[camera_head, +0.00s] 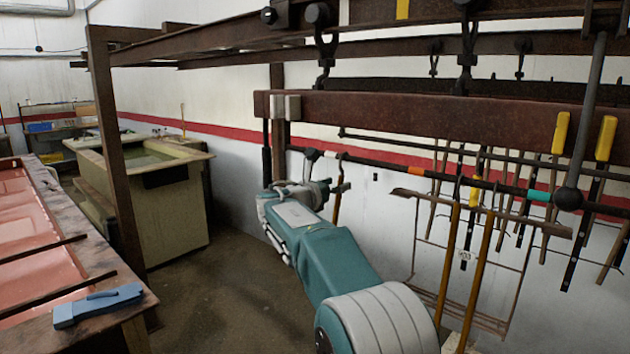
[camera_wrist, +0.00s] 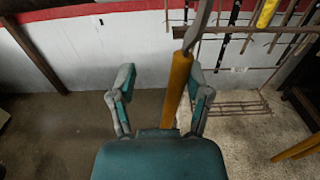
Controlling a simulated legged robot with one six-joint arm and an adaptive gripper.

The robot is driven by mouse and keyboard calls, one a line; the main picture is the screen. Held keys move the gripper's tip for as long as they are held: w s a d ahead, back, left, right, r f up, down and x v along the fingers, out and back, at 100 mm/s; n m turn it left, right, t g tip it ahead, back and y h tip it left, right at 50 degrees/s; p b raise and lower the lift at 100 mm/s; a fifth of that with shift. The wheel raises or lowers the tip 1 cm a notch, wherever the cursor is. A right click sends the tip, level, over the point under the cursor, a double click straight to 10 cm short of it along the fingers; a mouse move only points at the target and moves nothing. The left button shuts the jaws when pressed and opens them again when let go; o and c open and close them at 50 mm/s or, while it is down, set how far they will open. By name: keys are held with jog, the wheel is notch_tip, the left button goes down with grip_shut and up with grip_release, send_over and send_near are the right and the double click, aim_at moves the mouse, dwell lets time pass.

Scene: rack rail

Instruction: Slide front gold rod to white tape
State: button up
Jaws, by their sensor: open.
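The front gold rod (camera_wrist: 178,88) hangs upright from a grey hook in the wrist view. It stands between the two spread fingers of my gripper (camera_wrist: 160,95), nearer the right finger, with a visible gap to the left one. In the head view my gripper (camera_head: 308,190) is at the left end of a black rail (camera_head: 390,167) and hides most of what hangs there. White tape (camera_head: 330,154) shows on the rail close above my gripper.
Two more gold rods (camera_head: 447,265) hang to the right, beside a wire rack (camera_head: 415,240). Other thin rods with yellow grips hang further right. Rusty beams (camera_head: 400,113) run above the rail. A tank (camera_head: 150,185) and a table with a blue tool (camera_head: 98,305) stand left. The floor between is clear.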

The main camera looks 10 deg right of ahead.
jog(key=shift+w+a, duration=1)
jog(key=shift+w, duration=0.2)
